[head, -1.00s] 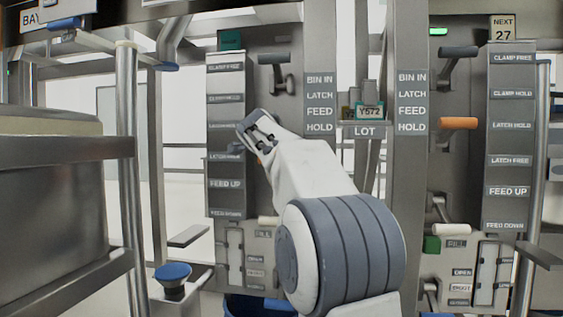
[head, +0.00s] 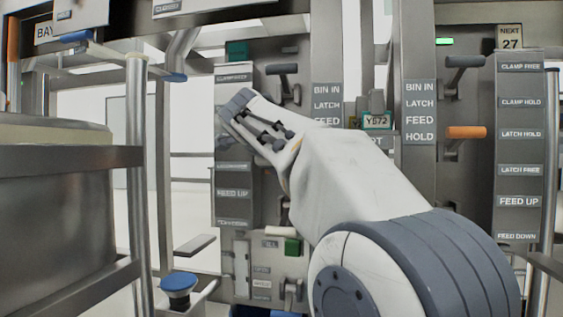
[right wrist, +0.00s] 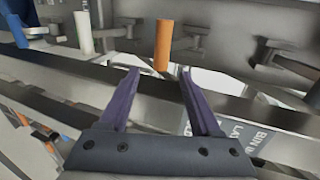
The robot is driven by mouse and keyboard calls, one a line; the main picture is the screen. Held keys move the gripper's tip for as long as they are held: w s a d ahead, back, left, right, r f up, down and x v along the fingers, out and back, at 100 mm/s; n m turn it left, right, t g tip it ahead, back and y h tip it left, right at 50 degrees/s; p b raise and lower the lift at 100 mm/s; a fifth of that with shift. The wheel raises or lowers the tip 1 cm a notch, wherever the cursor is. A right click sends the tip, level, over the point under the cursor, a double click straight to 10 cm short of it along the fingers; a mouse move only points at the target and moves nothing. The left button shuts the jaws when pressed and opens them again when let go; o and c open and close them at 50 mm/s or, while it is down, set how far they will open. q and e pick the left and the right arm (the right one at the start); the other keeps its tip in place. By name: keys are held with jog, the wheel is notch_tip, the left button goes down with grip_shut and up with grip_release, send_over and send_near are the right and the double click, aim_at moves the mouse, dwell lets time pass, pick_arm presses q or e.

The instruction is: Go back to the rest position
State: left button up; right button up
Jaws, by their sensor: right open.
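My right arm reaches in from the lower right of the head view. Its gripper (head: 245,125) is in front of the left station's panel, left of the middle. In the right wrist view the gripper (right wrist: 159,74) has its two purple fingers spread, with nothing between them. An orange handle (right wrist: 162,45) stands upright beyond the fingertips, apart from them as far as I can see. A white handle (right wrist: 83,32) stands to its left. My left gripper is not in view.
The right station has a dark lever (head: 464,62) and an orange handle (head: 466,132). A large grey bin (head: 50,215) on a metal frame fills the left. A blue-topped knob (head: 178,282) stands low at left. Metal posts (head: 140,180) stand close by.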

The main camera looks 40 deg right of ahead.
dwell(0.6)
jog(key=w+a+f+n+y+p, duration=0.15)
jog(key=a+f+n+y, duration=0.35)
jog(key=a+f+n, duration=0.65)
jog(key=s+a+f+n+g+y, duration=0.2)
jog(key=s+a+f+n, duration=0.15)
jog(key=a+f, duration=0.35)
jog(key=s+a+f+n+g+y, duration=0.1)
jog(key=s+a+f+n+y, duration=0.2)
jog(key=a+f, duration=0.35)
jog(key=s+a+f+n+g+y+p, duration=0.1)
jog(key=s+a+f+n+g, duration=0.15)
jog(key=s+f+n, duration=0.45)
jog(key=s+a+f+n+g+p, duration=0.1)
jog(key=s+a+f+n+g, duration=0.2)
jog(key=s, duration=0.6)
jog(key=s+a+f+n+g+y, duration=0.1)
jog(key=s+a+f+n, duration=0.2)
jog(key=s+f+n, duration=0.4)
notch_tip(320, 180, up, 39)
jog(key=s+p, duration=0.1)
jog(key=p, duration=3.7)
jog(key=shift+a+r, duration=0.1)
